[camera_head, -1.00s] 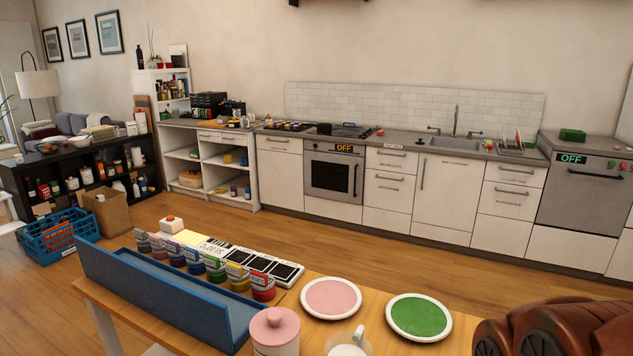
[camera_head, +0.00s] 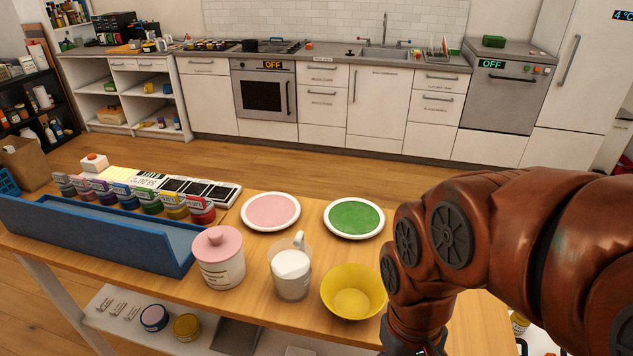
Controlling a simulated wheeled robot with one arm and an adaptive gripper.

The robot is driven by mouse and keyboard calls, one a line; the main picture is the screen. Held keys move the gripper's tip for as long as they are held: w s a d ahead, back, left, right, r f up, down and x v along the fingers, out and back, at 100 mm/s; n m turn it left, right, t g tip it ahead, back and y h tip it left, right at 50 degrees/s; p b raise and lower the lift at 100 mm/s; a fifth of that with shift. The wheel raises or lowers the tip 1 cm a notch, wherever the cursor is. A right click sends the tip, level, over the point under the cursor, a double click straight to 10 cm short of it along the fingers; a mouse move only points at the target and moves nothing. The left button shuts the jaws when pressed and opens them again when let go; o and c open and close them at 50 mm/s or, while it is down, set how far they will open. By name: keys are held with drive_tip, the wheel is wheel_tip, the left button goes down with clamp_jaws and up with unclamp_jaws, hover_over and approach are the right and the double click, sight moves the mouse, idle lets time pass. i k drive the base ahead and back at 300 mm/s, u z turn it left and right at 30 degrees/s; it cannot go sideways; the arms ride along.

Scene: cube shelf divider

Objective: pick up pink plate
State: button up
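The pink plate (camera_head: 271,211) has a white rim and lies flat on the wooden table, left of a green plate (camera_head: 354,218) with the same white rim. Nothing lies on the pink plate, and its whole top shows. My brown arm comes in from the right side of the view and bends down at the table's right part. My gripper is out of view below the bottom edge, so its fingers are hidden.
Several paint jars (camera_head: 150,202) and a blue tray (camera_head: 95,235) are to the left. Bare table (camera_head: 312,222) shows between the plates.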

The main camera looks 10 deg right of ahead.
sight(269, 211)
drive_tip(key=k, duration=0.5)
drive_tip(key=u, duration=1.6)
drive_tip(key=i, duration=1.75)
drive_tip(key=z, duration=2.45)
